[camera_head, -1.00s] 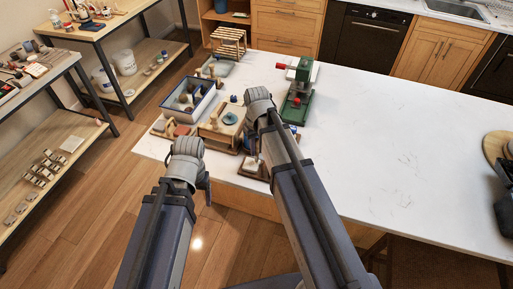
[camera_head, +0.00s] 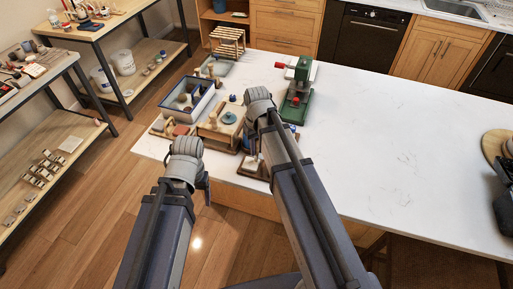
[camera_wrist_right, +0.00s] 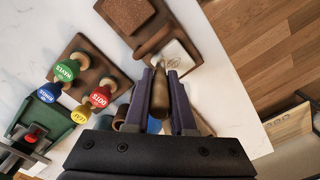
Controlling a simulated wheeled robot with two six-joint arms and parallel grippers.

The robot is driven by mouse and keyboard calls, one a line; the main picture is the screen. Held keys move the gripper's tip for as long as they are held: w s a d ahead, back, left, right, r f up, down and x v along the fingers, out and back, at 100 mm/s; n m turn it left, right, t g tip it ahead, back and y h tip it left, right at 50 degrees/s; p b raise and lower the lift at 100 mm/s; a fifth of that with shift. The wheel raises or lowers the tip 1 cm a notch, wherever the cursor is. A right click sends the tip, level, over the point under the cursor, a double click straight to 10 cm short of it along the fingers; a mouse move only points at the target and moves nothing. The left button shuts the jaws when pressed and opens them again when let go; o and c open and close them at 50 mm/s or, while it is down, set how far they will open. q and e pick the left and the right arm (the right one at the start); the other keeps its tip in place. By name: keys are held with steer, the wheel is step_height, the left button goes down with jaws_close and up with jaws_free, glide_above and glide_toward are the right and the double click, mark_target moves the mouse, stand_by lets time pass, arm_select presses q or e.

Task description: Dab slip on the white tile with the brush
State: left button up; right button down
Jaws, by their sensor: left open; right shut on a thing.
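The white tile (camera_wrist_right: 173,57) lies on a dark wooden tray (camera_wrist_right: 192,62) in the right wrist view, with brown marks on its face. The tile also shows at the table's front edge in the head view (camera_head: 252,164). My right gripper (camera_wrist_right: 161,76) is shut on the brush, whose wooden handle (camera_wrist_right: 158,105) stands between the purple fingers beside the tile. The bristles are hidden, so I cannot tell whether they touch anything. My left gripper (camera_head: 205,186) is open and empty, off the table's front edge; its fingers are mostly hidden.
Colored stamps (camera_wrist_right: 102,97) stand on a wooden holder left of the brush. A reddish-brown block (camera_wrist_right: 127,14) lies beyond the tile. A green press (camera_head: 297,95) and a blue-rimmed tray (camera_head: 188,97) stand on the table. The table's right side (camera_head: 400,150) is mostly clear.

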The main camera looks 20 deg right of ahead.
mark_target(257, 139)
steer(key=shift+r+p, duration=3.55)
steer(key=shift+f, duration=0.1)
